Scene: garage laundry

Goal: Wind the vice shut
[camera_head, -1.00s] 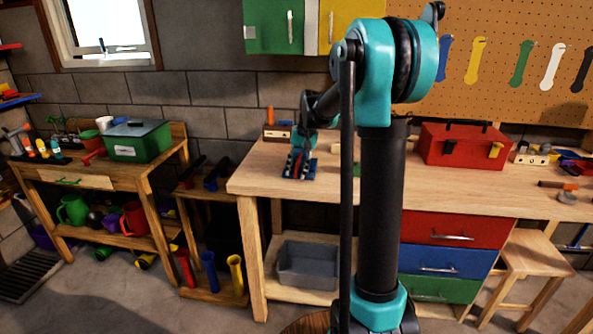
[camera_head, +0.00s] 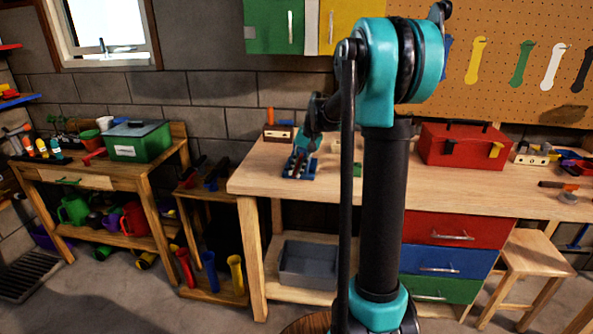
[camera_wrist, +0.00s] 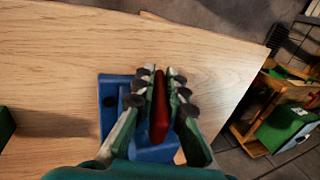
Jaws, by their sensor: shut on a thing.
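The blue vice (camera_head: 308,175) sits on the wooden workbench near its left end. It also shows in the wrist view (camera_wrist: 107,88), partly hidden under my fingers. A red bar, which looks like the vice handle (camera_wrist: 159,112), lies between my two fingers. My gripper (camera_head: 297,163) is over the vice and shut on this red bar. In the wrist view the fingers (camera_wrist: 161,85) flank the bar on both sides. The vice jaws are mostly hidden by my gripper, so I cannot tell how wide their gap is.
The workbench top (camera_head: 250,180) is bare around the vice's left side. A small block with an orange-handled tool (camera_head: 277,132) stands behind it. A green object (camera_wrist: 6,125) is on the bench at the wrist view's left edge. A red toolbox (camera_head: 460,148) stands farther right.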

